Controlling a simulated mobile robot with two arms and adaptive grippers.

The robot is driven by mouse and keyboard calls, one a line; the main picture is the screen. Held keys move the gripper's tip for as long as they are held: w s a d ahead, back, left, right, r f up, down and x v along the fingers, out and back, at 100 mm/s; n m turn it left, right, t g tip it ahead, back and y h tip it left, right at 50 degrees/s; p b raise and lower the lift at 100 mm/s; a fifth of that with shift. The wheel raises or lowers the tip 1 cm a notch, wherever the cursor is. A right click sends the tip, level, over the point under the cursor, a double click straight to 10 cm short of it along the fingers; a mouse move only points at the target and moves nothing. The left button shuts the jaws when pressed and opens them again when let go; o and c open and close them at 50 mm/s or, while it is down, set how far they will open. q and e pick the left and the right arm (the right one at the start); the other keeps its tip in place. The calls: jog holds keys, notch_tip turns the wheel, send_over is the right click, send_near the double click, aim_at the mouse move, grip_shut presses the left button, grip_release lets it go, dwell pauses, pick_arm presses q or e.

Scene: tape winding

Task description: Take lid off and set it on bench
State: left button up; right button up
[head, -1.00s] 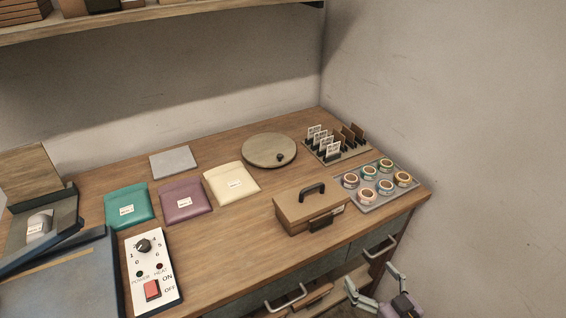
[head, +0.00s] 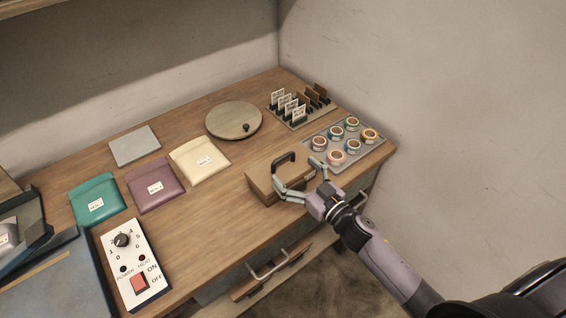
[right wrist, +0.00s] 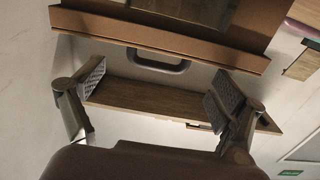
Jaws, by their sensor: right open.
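The small brown box (head: 261,194) stands near the bench's front edge. Its lid (head: 260,175) is on, with a dark arched handle (head: 284,157) on top. The box's front is partly hidden by my gripper. My left gripper is out of view.
The wooden bench (head: 215,205) has clear room left of the box. A tray (head: 343,165) of tape rolls sits close to the right, with a card rack (head: 300,105) and round turntable (head: 233,121) behind. Pouches and a control panel (head: 132,262) lie left.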

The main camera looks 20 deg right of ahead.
aim_at(283, 159)
jog(key=shift+w+a+r, duration=0.1)
jog(key=shift+w+a, duration=0.05)
jog(key=shift+w, duration=0.4)
jog(key=p+x, duration=0.1)
jog(key=x, duration=0.3)
jog(key=shift+w, duration=0.2)
jog(key=shift+s, duration=0.1)
jog(key=shift+c, duration=0.7)
jog(key=c, duration=1.1)
